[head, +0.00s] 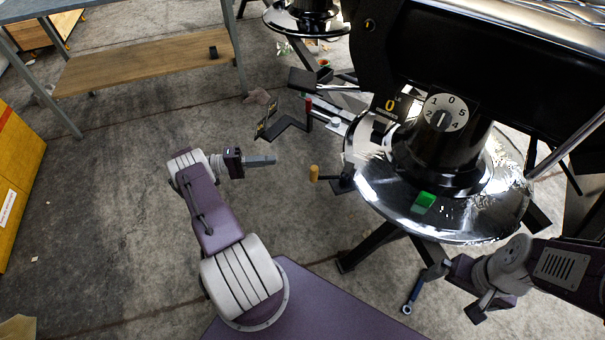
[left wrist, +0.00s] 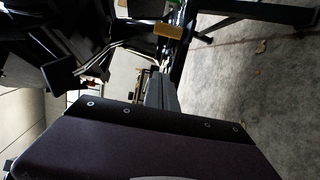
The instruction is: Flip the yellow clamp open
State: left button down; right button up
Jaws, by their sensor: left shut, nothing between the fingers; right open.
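The yellow clamp (head: 314,173) shows as an upright yellow knob beside a dark base, at the left edge of the chair's round chrome base. A yellow-orange block, probably its knob (left wrist: 168,31), shows in the left wrist view above the fingertips. My left gripper (head: 273,159) is shut and empty, pointing right, with a short gap between its tips and the knob. Its grey fingers also show in the left wrist view (left wrist: 161,92).
The chair's chrome base (head: 470,215) carries a numbered dial (head: 446,112) and a green block (head: 424,202). A red knob (head: 308,104) stands behind the yellow one. A shelf (head: 145,65) stands back left. The left floor is open.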

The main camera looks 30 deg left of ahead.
pick_arm(q)
jog(key=w+d+b, duration=0.2)
jog(key=w+d, duration=0.1)
jog(key=d, duration=0.8)
jog(key=shift+w, duration=0.25)
jog(key=shift+d, duration=0.1)
